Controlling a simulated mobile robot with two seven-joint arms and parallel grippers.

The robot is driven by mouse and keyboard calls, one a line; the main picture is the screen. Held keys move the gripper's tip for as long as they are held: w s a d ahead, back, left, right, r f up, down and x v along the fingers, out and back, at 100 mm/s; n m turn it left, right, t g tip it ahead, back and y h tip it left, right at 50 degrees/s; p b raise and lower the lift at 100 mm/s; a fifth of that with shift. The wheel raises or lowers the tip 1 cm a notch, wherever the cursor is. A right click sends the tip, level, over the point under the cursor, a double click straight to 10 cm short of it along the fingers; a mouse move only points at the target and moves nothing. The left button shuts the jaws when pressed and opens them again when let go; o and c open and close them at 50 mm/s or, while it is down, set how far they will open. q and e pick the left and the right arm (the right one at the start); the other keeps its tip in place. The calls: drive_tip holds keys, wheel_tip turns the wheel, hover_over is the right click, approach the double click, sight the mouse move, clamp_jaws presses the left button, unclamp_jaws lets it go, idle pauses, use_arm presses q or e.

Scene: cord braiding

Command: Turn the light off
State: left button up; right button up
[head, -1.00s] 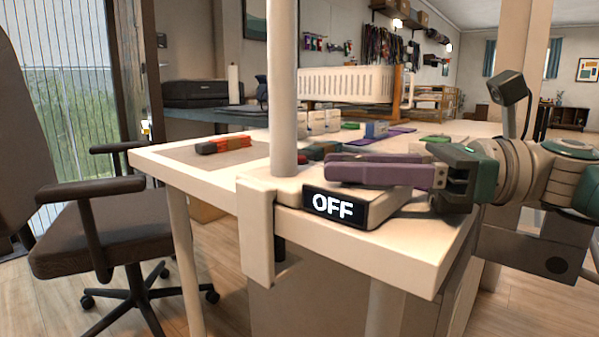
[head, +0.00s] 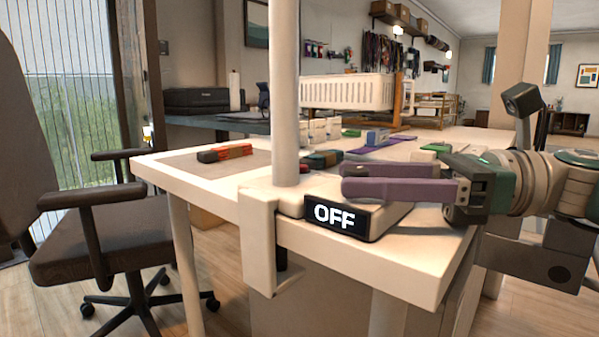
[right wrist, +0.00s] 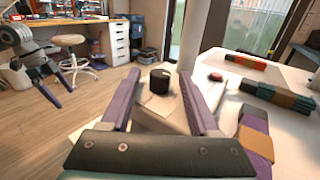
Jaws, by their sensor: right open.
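The lamp's pale base (head: 390,222) is at the table's front corner, and its black display (head: 335,216) reads OFF. A black knob (right wrist: 159,81) stands on the base in the right wrist view. My right gripper (head: 346,180) is open above the base. In the right wrist view its two purple fingers reach out either side of the knob, apart from it as far as I can tell. My left gripper (right wrist: 60,68) shows at the left of the right wrist view, its purple fingers spread, away from the table. The lamp's head is not in view.
A white post (head: 285,100) rises at the table's edge beside the base. A red button (right wrist: 215,77) and several strap bundles (head: 225,153) lie on the table (head: 185,180). A white basket (head: 347,92) is behind. An office chair (head: 105,225) stands left.

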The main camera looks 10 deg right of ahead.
drive_tip(key=v, duration=0.8)
drive_tip(key=shift+s+d, duration=0.1)
drive_tip(key=shift+d, duration=0.05)
drive_tip(key=shift+d, duration=0.15)
